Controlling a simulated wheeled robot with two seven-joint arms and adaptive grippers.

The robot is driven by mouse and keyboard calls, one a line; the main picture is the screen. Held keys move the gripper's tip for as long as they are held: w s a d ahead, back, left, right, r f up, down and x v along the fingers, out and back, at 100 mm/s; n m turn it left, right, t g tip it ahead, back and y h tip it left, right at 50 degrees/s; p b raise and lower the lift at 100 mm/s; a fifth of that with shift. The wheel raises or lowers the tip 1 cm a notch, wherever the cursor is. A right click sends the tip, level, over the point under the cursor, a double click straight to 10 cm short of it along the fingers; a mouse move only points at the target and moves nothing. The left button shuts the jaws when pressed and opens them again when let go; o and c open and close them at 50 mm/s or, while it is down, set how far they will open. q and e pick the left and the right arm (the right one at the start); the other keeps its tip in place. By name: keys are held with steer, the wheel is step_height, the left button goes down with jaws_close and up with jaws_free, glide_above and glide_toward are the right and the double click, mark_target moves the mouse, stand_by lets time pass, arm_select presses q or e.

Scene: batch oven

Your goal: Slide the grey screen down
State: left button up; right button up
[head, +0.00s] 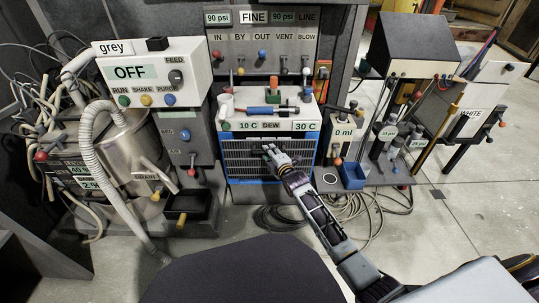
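A grey slatted screen (243,157) in a blue frame covers the front of the unit labelled 10 C DEW 30 C, in the middle of the head view. My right gripper (268,149) is in front of the screen's upper right part and hides some of its slats. Its fingers point towards the screen; they are too small to tell whether they touch it or are open or shut. My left gripper is out of view. A tag reading "grey" sits on the white OFF box (140,72) at the left.
A steel canister (130,150) with a ribbed hose stands at the left. A black bin (190,205) is left of the screen. A 0 ml station (345,130) and a blue tray (352,176) stand to the right.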

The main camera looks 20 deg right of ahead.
steer(key=shift+w, duration=0.3)
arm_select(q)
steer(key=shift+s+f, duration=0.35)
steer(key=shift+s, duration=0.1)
arm_select(e)
steer(key=shift+c, duration=0.2)
jaws_close()
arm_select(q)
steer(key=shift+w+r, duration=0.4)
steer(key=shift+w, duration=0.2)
arm_select(e)
steer(key=shift+s+f, duration=0.1)
steer(key=shift+f, duration=0.05)
